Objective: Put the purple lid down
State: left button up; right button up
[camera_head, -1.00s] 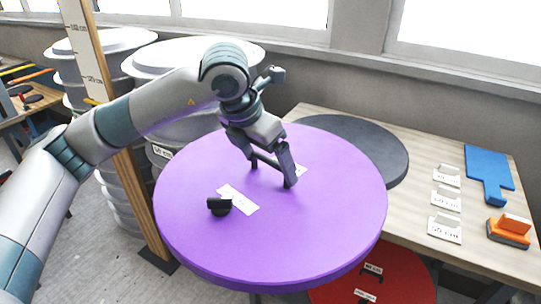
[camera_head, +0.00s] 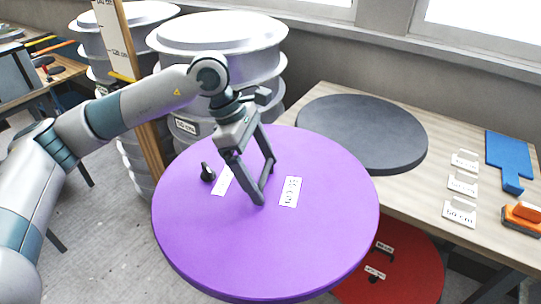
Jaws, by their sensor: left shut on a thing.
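The purple lid (camera_head: 310,235) is a large round disc in the middle of the head view, with white labels and a small black knob (camera_head: 207,172) on its top. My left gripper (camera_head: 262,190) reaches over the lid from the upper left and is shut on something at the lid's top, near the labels. The held part is hidden between the fingers. The lid looks level and sits in front of the table, above the floor. What is beneath it is hidden. My right gripper is not in view.
A dark grey lid (camera_head: 365,135) lies on the wooden table (camera_head: 420,200) behind. A red lid (camera_head: 405,270) is lower, at the lower right. Stacked grey moulds (camera_head: 215,45) stand behind, beside a wooden measuring post (camera_head: 125,60). Label cards, a blue paddle (camera_head: 507,155) and an orange tool (camera_head: 522,217) lie at right.

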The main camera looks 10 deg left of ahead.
aim_at(242, 200)
pick_arm(q)
jog(key=s+a+f+m+g, duration=0.1)
jog(key=m, duration=0.2)
jog(key=s+a+f+m+g+y, duration=0.1)
jog(key=s+f+m, duration=0.1)
jog(key=m, duration=0.1)
jog(key=s+a+f+m+g, duration=0.1)
jog(key=s+m, duration=0.1)
jog(key=m, duration=0.1)
jog(key=shift+a+f+m+y, duration=0.15)
jog(key=shift+f+m+y, duration=0.15)
jog(key=shift+f, duration=0.05)
jog(key=s+a+f+m+y, duration=0.1)
jog(key=m, duration=0.1)
jog(key=s+a+f+m+g, duration=0.1)
jog(key=m, duration=0.1)
jog(key=s+a+m+y, duration=0.1)
jog(key=s+m, duration=0.1)
jog(key=m, duration=0.1)
jog(key=shift+s+f+g+y, duration=0.1)
jog(key=shift+f+g+y, duration=0.2)
jog(key=shift+f, duration=0.1)
jog(key=shift+s+a+f+m, duration=0.2)
jog(key=shift+s+a+m, duration=0.1)
jog(key=shift+m, duration=0.4)
jog(key=shift+a, duration=0.1)
